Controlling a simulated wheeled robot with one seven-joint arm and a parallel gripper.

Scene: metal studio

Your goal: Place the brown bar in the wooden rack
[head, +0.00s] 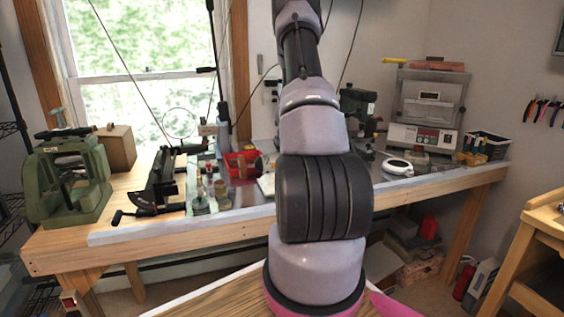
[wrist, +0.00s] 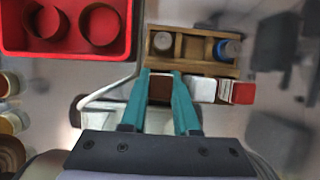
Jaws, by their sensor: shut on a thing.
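In the wrist view, my gripper (wrist: 162,76) has its teal fingers closed on the brown bar (wrist: 160,88). The bar's dark brown top shows between the fingertips. The wooden rack (wrist: 194,32) lies just beyond the fingertips, toward the top of the picture. It has a metallic round piece in its left compartment and a blue-topped round piece at its right end. Its middle part looks empty. The bar appears at the rack's near edge; I cannot tell its height above it. In the head view, my arm hides the gripper, bar and rack.
A red tray (wrist: 65,53) with two brown round holes or cups is at upper left in the wrist view. A white block (wrist: 203,90) and a red-and-white block (wrist: 240,91) sit right of the fingers. A pale bent rod (wrist: 112,87) is close on the left.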

